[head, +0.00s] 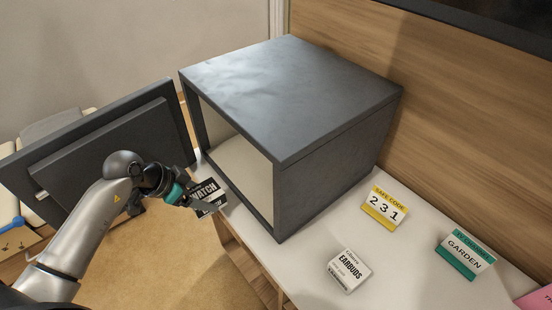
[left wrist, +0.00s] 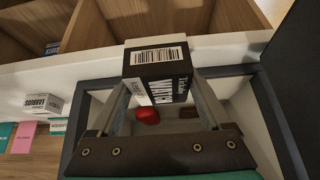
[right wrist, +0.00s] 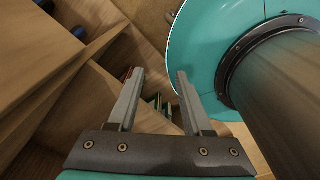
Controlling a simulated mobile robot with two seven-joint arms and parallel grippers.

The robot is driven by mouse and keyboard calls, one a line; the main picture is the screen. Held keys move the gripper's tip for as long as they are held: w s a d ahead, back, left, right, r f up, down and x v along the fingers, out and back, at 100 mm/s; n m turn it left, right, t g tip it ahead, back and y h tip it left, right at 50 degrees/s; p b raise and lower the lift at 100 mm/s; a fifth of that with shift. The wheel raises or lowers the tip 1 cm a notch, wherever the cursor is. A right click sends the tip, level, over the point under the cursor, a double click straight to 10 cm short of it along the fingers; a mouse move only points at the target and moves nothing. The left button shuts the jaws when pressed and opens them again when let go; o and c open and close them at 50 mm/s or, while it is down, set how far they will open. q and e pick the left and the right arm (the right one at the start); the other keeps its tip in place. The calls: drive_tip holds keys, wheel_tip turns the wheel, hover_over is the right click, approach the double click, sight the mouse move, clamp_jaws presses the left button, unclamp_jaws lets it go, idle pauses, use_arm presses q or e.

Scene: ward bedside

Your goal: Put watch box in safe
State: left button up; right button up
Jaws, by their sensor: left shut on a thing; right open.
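The black and white watch box (head: 206,190) is held in my left gripper (head: 190,196), in front of the safe's open left side. In the left wrist view the watch box (left wrist: 158,62) sits between the fingertips, its barcode and label showing. The dark grey safe (head: 290,90) stands on the white top with its door (head: 90,150) swung wide open to the left. A light interior floor shows. In the left wrist view a red item (left wrist: 148,116) and a small brown item (left wrist: 189,112) appear beyond the fingers, within the safe's frame. My right gripper (right wrist: 158,75) is open and empty.
An earbuds box (head: 349,270), a yellow safe code card reading 231 (head: 384,208) and a green Garden card (head: 465,255) are right of the safe. A pink card (head: 537,298) is at the edge. In the right wrist view, wooden compartments (right wrist: 60,60) lie near the right gripper.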

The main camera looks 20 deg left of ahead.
use_arm(q)
drive_tip(key=w+d, duration=0.2)
drive_tip(key=w, duration=0.1)
drive_tip(key=w+d+b, duration=0.1)
drive_tip(key=w+d, duration=0.1)
drive_tip(key=w, duration=0.1)
drive_tip(key=w+d+b, duration=0.1)
drive_tip(key=w, duration=0.2)
drive_tip(key=shift+w+d, duration=0.35)
drive_tip(key=shift+d, duration=0.05)
drive_tip(key=shift+w+d, duration=0.4)
drive_tip(key=shift+w, duration=0.3)
drive_tip(key=w+d, duration=0.1)
drive_tip(key=w+b, duration=0.1)
drive_tip(key=w, duration=0.1)
drive_tip(key=shift+d, duration=0.4)
drive_tip(key=shift+w+d+f+b, duration=0.1)
drive_tip(key=shift+w+f+b, duration=0.05)
drive_tip(key=shift+b, duration=0.15)
drive_tip(key=shift+f, duration=0.15)
use_arm(e)
drive_tip(key=shift+t, duration=0.3)
drive_tip(key=w+f, duration=0.1)
drive_tip(key=f, duration=0.1)
drive_tip(key=w+d+f, duration=0.1)
drive_tip(key=shift+w+d+f, duration=0.2)
drive_tip(key=shift+w+f, duration=0.2)
